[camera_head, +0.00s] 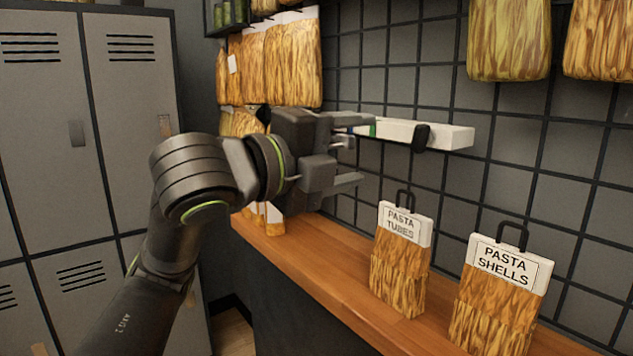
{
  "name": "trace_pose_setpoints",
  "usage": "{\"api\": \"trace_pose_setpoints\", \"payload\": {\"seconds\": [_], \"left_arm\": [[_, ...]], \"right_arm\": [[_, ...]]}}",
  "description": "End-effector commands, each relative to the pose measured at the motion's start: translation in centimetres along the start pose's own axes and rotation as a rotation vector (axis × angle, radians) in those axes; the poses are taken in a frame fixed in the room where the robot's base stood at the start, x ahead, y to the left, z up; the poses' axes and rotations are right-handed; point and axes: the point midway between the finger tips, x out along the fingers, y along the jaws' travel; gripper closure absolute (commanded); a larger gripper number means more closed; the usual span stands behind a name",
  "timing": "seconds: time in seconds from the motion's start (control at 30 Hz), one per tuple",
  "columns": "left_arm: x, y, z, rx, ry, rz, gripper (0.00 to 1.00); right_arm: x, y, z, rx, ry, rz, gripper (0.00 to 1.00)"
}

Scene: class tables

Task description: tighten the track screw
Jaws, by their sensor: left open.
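A white track-like bar (450,137) runs level along the dark grid wall in the middle of the view. A black rounded piece (421,138) sits on its front face; I cannot tell whether it is the track screw. My left gripper (358,150) is open, with its fingers pointing right toward the bar. It is left of the black piece and apart from it. The upper finger overlaps the bar's left end in the picture, and I cannot tell whether they touch. A small green patch shows there. My right gripper is not in view.
A pasta tubes bag (400,275) and a pasta shells bag (495,318) stand on the wooden ledge (330,270) below. More bags hang above right (508,40) and behind my arm (292,65). Grey lockers (50,130) stand at left.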

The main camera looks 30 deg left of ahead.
Motion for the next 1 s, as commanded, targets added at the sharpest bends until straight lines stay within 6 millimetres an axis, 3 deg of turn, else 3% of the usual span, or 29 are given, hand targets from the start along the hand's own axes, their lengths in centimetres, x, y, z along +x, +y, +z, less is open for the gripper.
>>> {"api": "trace_pose_setpoints", "payload": {"seconds": [0.5, 1.0], "left_arm": [[-4.3, 0.0, 0.1, 0.005, -0.003, 0.001, 0.36], [-5.2, -0.1, 0.0, 0.001, 0.001, 0.003, 0.36]], "right_arm": [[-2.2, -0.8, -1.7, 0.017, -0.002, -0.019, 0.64], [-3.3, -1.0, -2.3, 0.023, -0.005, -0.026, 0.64]]}}
